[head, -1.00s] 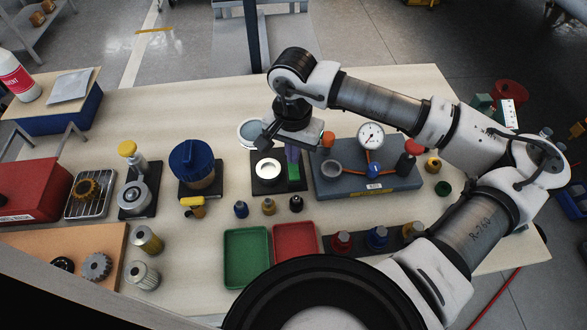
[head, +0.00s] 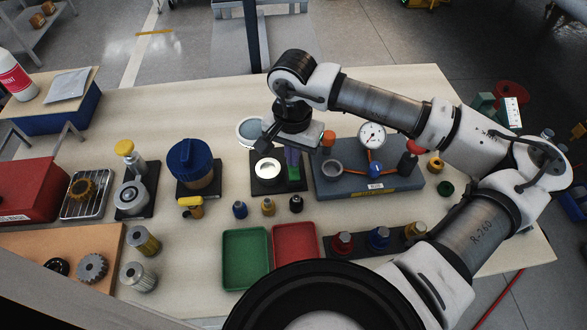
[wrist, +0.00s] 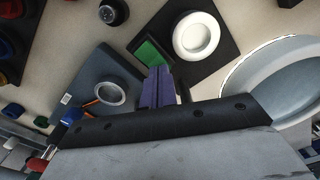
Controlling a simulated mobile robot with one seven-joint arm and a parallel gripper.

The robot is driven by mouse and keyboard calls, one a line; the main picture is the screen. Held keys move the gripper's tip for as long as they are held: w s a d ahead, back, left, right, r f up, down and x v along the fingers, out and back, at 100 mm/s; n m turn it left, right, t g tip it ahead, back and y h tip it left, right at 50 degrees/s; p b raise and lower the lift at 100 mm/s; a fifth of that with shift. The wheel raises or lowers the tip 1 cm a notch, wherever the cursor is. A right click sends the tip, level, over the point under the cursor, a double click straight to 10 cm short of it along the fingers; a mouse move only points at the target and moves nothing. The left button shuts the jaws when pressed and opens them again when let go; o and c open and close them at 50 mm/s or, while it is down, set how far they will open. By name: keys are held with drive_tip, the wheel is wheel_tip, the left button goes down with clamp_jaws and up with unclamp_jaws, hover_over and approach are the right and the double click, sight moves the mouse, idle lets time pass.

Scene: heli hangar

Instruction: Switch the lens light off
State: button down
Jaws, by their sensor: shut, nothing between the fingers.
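The lens light has a black base (head: 262,185) with a white round disc (head: 267,170) on it. A pale round lens (head: 251,131) stands behind it. The wrist view shows the base (wrist: 215,60), the disc (wrist: 196,37) and the large lens rim (wrist: 285,85). A green rocker switch (wrist: 150,53) sits on the base beside the disc. My gripper (wrist: 158,75) has its purple fingers shut and empty, with the tips at the near edge of the green switch. I cannot tell whether they touch it.
A grey-blue fixture (head: 375,180) with a dial gauge (head: 372,135) stands close on the right. Several small knobs (head: 268,207) stand in front, before a green tray (head: 245,258) and a red tray (head: 295,245). A blue-lidded jar (head: 193,165) stands to the left.

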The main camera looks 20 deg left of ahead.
wheel_tip(320, 180, up, 7)
drive_tip(key=p, duration=0.2)
idle(0.6)
drive_tip(key=shift+f, duration=0.1)
idle(0.4)
